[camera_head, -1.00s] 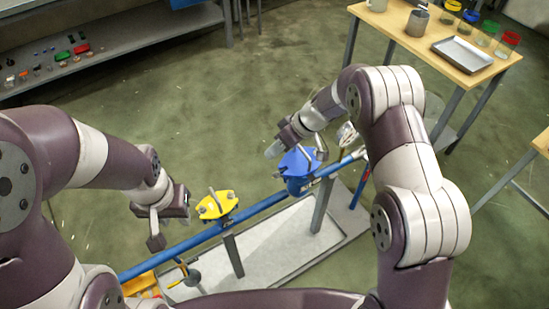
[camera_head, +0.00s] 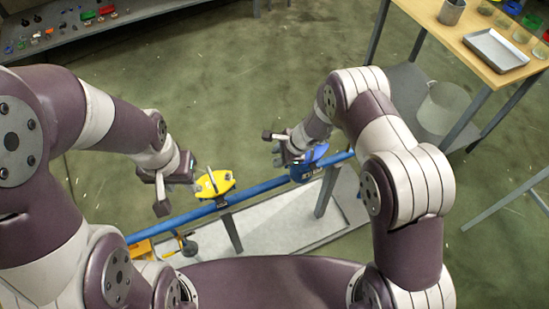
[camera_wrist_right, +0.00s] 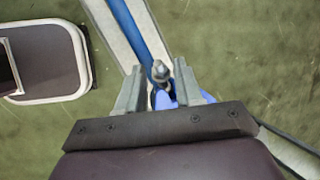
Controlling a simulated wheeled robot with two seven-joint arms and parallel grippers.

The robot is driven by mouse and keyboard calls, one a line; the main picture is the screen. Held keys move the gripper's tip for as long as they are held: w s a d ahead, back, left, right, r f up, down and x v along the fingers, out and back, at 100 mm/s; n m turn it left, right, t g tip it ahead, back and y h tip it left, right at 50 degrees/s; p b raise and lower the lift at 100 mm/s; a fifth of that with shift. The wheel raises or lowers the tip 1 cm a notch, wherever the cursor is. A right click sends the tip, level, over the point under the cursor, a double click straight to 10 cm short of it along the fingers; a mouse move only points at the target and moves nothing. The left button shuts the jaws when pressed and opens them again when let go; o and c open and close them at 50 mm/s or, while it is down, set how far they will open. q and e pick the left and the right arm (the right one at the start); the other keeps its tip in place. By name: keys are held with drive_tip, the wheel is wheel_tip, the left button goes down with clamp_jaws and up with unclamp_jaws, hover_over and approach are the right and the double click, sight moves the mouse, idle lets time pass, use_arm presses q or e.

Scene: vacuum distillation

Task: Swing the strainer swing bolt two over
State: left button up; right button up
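The blue strainer (camera_head: 303,172) sits on a long blue pipe (camera_head: 262,188) in the head view, with a blue plate at its top. My right gripper (camera_head: 280,147) is at the strainer's upper left side. In the right wrist view its two fingers (camera_wrist_right: 159,90) are apart. A metal bolt with a nut-like end (camera_wrist_right: 160,71) stands between them, near a blue part (camera_wrist_right: 165,99); no contact with the fingers is visible. Which swing bolt this is, I cannot tell. My left gripper (camera_head: 176,186) is left of a yellow fitting (camera_head: 214,184), its fingers apparently apart and empty.
A pale tray-like base (camera_head: 270,235) lies under the pipe. A wooden table (camera_head: 470,45) with a metal tray (camera_head: 495,50) and jars stands at the upper right, a bucket (camera_head: 443,108) below it. A grey shelf (camera_head: 130,18) is at the upper left. The floor between is open.

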sight(274, 159)
drive_tip(key=shift+a+x, duration=0.2)
drive_tip(key=shift+x, duration=1)
drive_tip(key=shift+f, duration=0.45)
drive_tip(key=shift+a, duration=0.1)
drive_tip(key=shift+c, duration=0.3)
